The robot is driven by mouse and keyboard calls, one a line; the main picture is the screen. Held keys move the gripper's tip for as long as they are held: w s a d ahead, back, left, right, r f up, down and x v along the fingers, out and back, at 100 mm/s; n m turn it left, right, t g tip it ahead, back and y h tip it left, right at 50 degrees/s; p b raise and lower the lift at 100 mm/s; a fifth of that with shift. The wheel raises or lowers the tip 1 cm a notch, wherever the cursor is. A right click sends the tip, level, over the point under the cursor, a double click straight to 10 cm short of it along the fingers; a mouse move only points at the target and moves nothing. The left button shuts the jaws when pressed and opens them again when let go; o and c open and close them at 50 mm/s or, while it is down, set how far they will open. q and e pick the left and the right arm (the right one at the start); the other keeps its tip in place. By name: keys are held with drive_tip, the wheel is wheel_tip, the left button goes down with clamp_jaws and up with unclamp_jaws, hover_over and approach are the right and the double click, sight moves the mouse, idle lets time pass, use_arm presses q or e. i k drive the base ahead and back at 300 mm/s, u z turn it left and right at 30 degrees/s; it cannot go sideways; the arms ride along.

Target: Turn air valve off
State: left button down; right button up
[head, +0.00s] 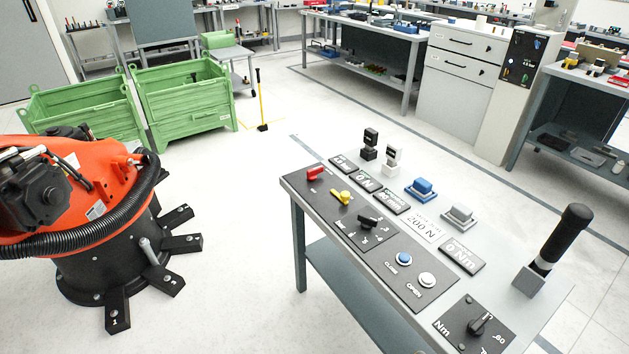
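A control table carries a dark panel with several hand controls. A red handle (315,173) sits at its far left end, and a yellow handle (341,196) is just nearer. A black rotary knob (370,222) follows on the same panel. The small labels are too small to read, so I cannot tell which handle is the air valve or which position is off. Neither of my grippers is in view, and nothing is seen touching the controls.
A blue button (403,258) and a white button (427,279) sit nearer on the table (299,247). A black upright handle (560,238) stands at its right. An orange and black machine (95,205) is at left. Green bins (185,95) stand behind. Floor between is clear.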

sight(312, 174)
drive_tip(key=u, duration=0.95)
drive_tip(key=i, duration=1.05)
drive_tip(key=z, duration=0.15)
